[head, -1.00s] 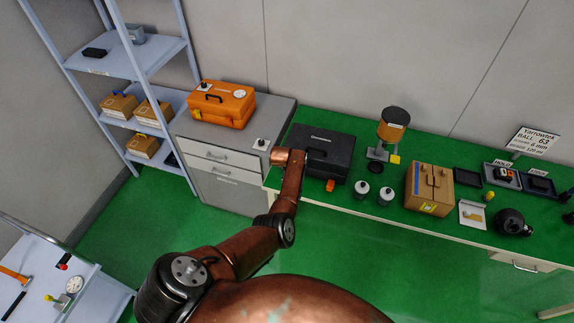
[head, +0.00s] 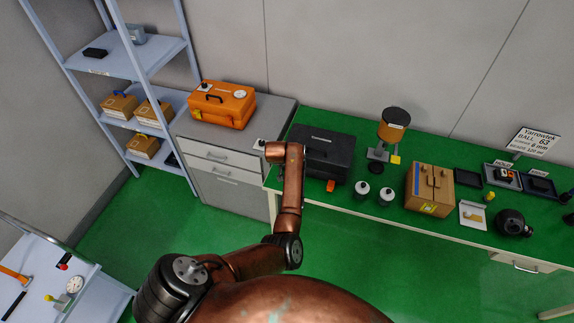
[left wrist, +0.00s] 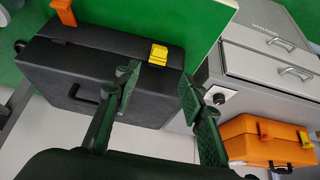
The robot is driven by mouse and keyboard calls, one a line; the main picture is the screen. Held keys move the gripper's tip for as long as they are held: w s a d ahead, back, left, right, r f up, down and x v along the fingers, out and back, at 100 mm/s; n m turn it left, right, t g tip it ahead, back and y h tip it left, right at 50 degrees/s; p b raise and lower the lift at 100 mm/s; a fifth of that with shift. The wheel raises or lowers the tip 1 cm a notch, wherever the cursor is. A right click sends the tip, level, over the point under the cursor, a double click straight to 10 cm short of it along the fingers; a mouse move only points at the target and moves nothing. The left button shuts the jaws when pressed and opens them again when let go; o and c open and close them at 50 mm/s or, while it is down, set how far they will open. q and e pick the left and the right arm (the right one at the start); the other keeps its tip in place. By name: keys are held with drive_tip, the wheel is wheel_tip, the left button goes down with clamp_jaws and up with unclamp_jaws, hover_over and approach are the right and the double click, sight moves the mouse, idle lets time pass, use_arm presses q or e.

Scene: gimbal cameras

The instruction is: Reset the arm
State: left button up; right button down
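My left arm (head: 290,190) rises from the bottom of the head view, its end in front of the grey cabinet and beside the black case (head: 322,150). Its gripper is hidden there. In the left wrist view my left gripper (left wrist: 160,86) has its two dark green fingers apart, with nothing between them. Behind the fingers, that view shows the black case (left wrist: 100,78) with an orange latch and a yellow latch, looking upside down. My right arm and gripper show in neither view.
The grey drawer cabinet (head: 228,185) carries an orange case (head: 222,104). The green bench (head: 400,220) holds two small bottles, a hopper-like device (head: 392,125), a wooden box (head: 428,188) and small trays. A shelf rack (head: 150,60) stands left. Green floor (head: 130,220) is open between.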

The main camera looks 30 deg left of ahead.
use_arm(q)
drive_tip(key=s+d+f+m+g+b, duration=0.1)
drive_tip(key=s+f+b, duration=0.2)
drive_tip(key=s+f, duration=0.8)
drive_tip(key=s+d+f+m+b, duration=0.1)
drive_tip(key=s+f+b, duration=0.25)
drive_tip(key=f, duration=1.35)
drive_tip(key=s+d+f+m+g+b, duration=0.1)
drive_tip(key=s+d+f+b, duration=0.15)
drive_tip(key=s+f, duration=0.85)
drive_tip(key=s+d+f+g+b, duration=0.1)
drive_tip(key=s+f+b, duration=0.1)
drive_tip(key=s+f, duration=0.6)
drive_tip(key=s+d+f+g+b, duration=0.1)
drive_tip(key=s+f, duration=0.7)
drive_tip(key=s, duration=1)
drive_tip(key=s+d+f+m+h+b, duration=0.1)
drive_tip(key=s+d+f+b, duration=0.1)
drive_tip(key=s+f, duration=0.6)
drive_tip(key=s+b, duration=0.1)
drive_tip(key=s, duration=0.4)
drive_tip(key=shift+s+d+f+g+b, duration=0.25)
drive_tip(key=shift+d+f+g+b, duration=0.1)
drive_tip(key=shift+f+g, duration=0.05)
drive_tip(key=shift+c, duration=0.6)
